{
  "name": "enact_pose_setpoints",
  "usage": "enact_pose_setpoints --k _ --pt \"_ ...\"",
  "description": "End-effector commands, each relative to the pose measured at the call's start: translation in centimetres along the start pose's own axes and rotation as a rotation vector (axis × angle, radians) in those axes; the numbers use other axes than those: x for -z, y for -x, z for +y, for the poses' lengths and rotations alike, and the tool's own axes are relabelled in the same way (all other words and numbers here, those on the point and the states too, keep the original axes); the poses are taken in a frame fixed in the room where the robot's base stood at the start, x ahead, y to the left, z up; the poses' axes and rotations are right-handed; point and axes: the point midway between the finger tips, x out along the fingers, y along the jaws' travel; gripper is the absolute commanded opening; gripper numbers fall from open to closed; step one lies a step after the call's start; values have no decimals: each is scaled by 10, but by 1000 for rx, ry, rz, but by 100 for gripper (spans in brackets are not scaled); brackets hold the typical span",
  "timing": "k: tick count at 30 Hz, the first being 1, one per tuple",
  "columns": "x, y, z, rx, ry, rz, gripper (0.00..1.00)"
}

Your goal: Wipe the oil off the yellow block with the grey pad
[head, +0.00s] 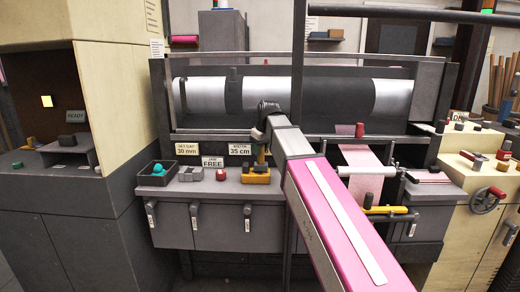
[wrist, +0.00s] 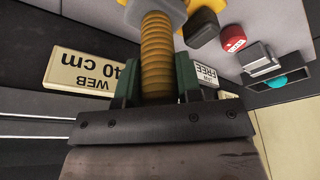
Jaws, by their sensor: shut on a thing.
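My gripper (wrist: 158,82) is shut on the ribbed yellow-brown handle (wrist: 157,45) of the grey pad (wrist: 158,8), one green finger on each side. The pad is at the handle's far end, at the top edge of the wrist view. The yellow block (wrist: 202,9) shows partly behind the pad. In the head view, the yellow block (head: 248,179) sits on the grey counter, below my gripper (head: 264,138). A dark lump is on or beside the block. I cannot make out the oil, or whether the pad touches the block.
A red button (head: 220,174), a small grey box (head: 190,174) and a dark tray (head: 146,180) with teal pieces stand left of the block. Signs (head: 187,149) stand behind. A large roller (head: 310,97) is above. A yellow bar (head: 388,210) lies at right.

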Motion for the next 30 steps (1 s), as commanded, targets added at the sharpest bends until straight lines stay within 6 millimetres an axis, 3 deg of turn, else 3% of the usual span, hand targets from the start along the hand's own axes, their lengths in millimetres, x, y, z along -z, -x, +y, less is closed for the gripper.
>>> enact_pose_setpoints --k 30 --pt "-17 4 -17 0 0 0 9"
